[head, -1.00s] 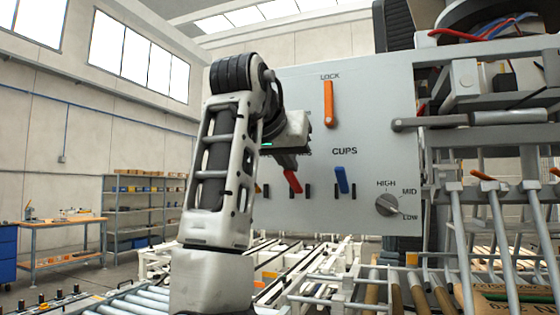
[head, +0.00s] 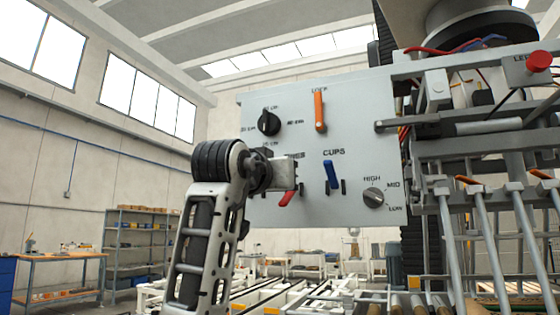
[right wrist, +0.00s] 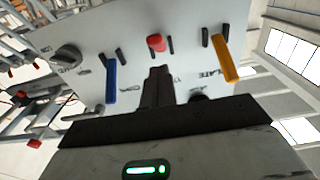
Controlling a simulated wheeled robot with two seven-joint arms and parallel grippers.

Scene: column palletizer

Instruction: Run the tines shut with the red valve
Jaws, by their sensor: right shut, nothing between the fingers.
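The red valve (head: 286,198) is a small lever on the grey panel, left of the blue CUPS lever (head: 331,174). In the head view its handle slants down to the left; its upper part is behind my right gripper (head: 287,176). The right wrist view shows the red valve (right wrist: 156,43) just past the fingertips of my right gripper (right wrist: 158,72), which is shut and empty. Contact cannot be told. The tines (head: 486,245) are long grey bars at the right, with orange pieces at their tops. My left gripper is not in view.
The panel also carries an orange LOCK lever (head: 319,111), a black dial (head: 269,123) and a HIGH/MID/LOW knob (head: 373,197). A red button (head: 539,62) sits at upper right. Shelves (head: 140,245) stand far left.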

